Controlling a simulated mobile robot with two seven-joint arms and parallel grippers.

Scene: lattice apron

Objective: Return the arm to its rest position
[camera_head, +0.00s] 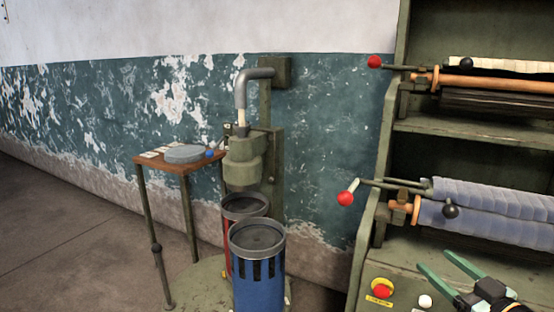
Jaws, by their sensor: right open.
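My right gripper (434,260) shows at the lower right, with two green fingers spread apart and nothing between them. It is in front of the green rack (402,252), over its lower ledge. Whether it touches the ledge I cannot tell. The black wrist behind the fingers runs out of the bottom right corner. My left gripper is not in view.
A red button (381,291) and a white button (425,301) are left of the gripper. Red-knobbed levers (345,198) and a grey-blue roll (485,208) are above it. A blue bin (257,278) and a small table (150,160) stand left; open floor (60,240) lies beyond.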

